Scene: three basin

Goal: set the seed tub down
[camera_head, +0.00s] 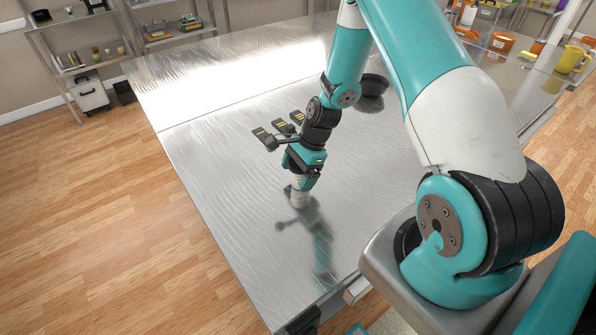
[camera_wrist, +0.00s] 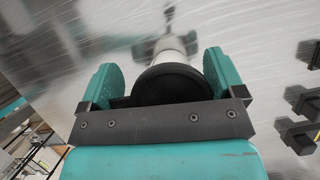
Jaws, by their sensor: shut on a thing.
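The seed tub (camera_head: 299,199) is a small white tub, low under my gripper over the shiny metal table. In the wrist view its dark round top (camera_wrist: 172,84) sits between the two teal fingers, with a bit of white body (camera_wrist: 172,45) beyond. My gripper (camera_head: 301,182) points down and is shut on the tub, which looks about upright. The tub's underside is hidden, and I cannot tell whether it touches the table. My gripper also shows in the wrist view (camera_wrist: 163,80).
Several black blocks with yellow marks (camera_head: 283,128) stand close behind and left of my gripper. The metal table (camera_head: 205,165) is bare around the tub, with its left edge nearby. Orange containers (camera_head: 502,42) and a yellow jug (camera_head: 570,60) are far right. Shelves stand behind.

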